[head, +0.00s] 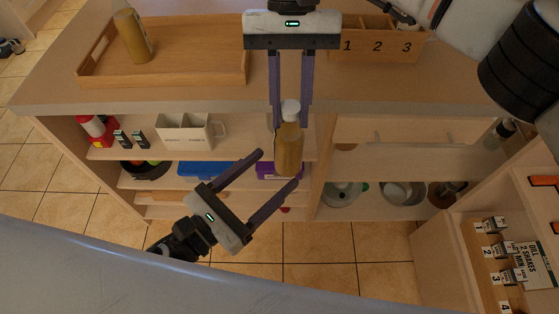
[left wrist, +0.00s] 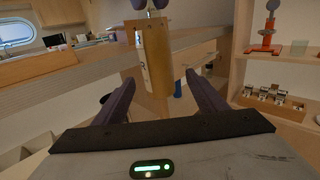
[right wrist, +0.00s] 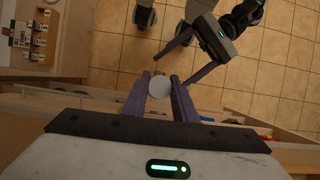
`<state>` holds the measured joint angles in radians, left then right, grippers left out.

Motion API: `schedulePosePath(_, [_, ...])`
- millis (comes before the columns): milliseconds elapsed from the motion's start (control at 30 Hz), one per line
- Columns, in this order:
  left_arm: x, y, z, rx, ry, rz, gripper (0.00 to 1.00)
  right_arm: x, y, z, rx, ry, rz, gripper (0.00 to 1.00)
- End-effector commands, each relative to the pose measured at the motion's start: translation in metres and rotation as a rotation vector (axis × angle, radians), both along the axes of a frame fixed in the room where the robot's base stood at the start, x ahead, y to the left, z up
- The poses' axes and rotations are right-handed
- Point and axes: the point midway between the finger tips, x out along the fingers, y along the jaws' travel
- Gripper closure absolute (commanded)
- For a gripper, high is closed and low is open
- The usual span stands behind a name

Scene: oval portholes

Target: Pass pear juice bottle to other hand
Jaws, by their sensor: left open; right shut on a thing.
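The pear juice bottle (head: 289,152), yellow-brown with a white cap, hangs upright in the air in front of the shelves. My right gripper (head: 291,108) comes from above and is shut on its upper part near the cap. The cap (right wrist: 159,87) shows between the right fingers in the right wrist view. My left gripper (head: 278,169) is open below, its fingers pointing up and right towards the bottle's lower body. In the left wrist view the bottle (left wrist: 158,58) stands ahead, between and beyond the open left fingers. Whether they touch it I cannot tell.
A wooden tray (head: 195,78) with another yellow-brown bottle (head: 132,36) lies on the counter. A numbered wooden box (head: 375,47) stands at the back right. Shelves below hold a white mug-like holder (head: 184,131) and pots (head: 402,192). Tiled floor is free in front.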

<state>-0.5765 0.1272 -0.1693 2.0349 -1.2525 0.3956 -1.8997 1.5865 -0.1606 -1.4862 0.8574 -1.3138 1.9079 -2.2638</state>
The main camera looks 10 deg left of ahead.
Motion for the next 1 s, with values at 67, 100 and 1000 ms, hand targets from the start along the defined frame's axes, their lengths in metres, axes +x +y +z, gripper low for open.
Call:
schedulePosePath(67, [0.012,-0.007,0.001,0.001,-0.003,-0.001,0.34,0.000,0.000,0.001,0.001,0.000,0.001,1.00])
schedulePosePath(100, [0.016,-0.011,0.001,0.001,-0.003,-0.002,0.34,0.000,0.000,0.001,0.001,0.000,0.001,1.00])
schedulePosePath(1000, [0.031,-0.022,0.002,-0.003,-0.003,-0.003,0.93,0.000,0.001,0.001,0.004,-0.002,0.000,0.72])
